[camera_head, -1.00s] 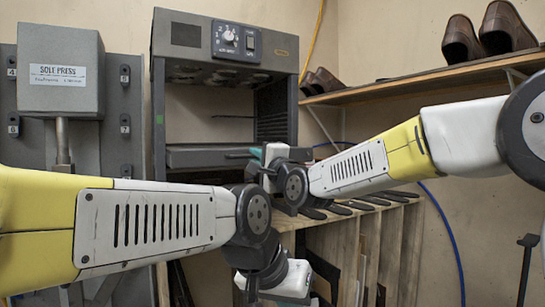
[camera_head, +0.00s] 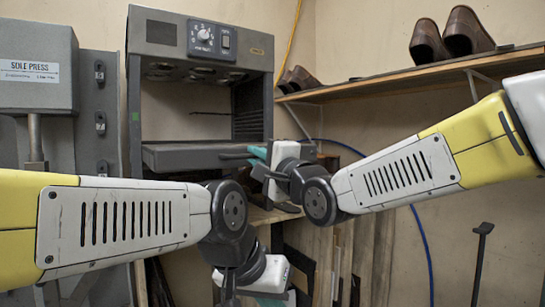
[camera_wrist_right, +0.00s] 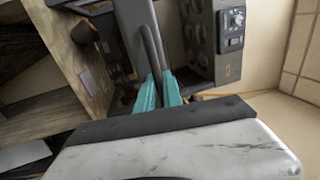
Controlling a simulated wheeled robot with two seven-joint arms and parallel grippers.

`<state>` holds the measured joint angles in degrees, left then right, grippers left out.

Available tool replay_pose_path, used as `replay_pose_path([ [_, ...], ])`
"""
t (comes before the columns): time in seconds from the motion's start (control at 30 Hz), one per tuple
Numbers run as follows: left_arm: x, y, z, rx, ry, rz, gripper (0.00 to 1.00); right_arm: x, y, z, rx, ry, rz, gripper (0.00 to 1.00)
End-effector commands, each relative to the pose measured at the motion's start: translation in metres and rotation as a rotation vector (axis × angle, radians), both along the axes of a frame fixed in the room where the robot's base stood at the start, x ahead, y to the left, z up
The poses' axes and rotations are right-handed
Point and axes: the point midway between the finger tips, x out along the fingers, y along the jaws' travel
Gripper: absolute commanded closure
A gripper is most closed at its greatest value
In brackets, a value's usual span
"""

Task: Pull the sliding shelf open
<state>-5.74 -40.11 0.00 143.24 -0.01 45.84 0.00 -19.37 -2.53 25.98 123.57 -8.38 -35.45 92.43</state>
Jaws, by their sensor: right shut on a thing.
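The sliding shelf (camera_head: 192,157) is a flat dark grey tray low in the opening of the grey machine (camera_head: 200,75). Its front appears to stand out past the machine's posts. A dark bar-like handle (camera_head: 235,155) projects from it toward my right gripper (camera_head: 257,157). The teal fingers of that gripper are shut on the handle, which also shows between the fingers in the right wrist view (camera_wrist_right: 152,50). My left gripper (camera_head: 268,296) is low in the head view, away from the shelf, its fingers mostly cut off by the lower edge.
A sole press (camera_head: 38,68) stands at the left. A wall shelf (camera_head: 400,80) with brown shoes is at the upper right. A wooden rack (camera_head: 325,255) with upright boards stands below my right gripper. A blue cable (camera_head: 425,245) runs down the wall.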

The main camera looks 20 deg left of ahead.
Motion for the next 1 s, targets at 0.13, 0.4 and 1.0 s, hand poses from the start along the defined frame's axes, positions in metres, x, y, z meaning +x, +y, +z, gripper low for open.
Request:
replay_pose_path([
  [0.13,0.0,0.0,0.0,0.0,0.0,0.0,1.0,0.002,-0.001,-0.002,-0.002,0.004,-0.003,0.83],
  [0.4,0.0,0.0,0.0,0.0,0.0,0.0,1.0,0.001,0.0,-0.001,-0.001,0.001,-0.001,0.8],
  [1.0,0.0,0.0,0.0,0.0,0.0,0.0,1.0,-0.046,-0.055,-0.014,-0.002,0.001,-0.002,0.8],
])
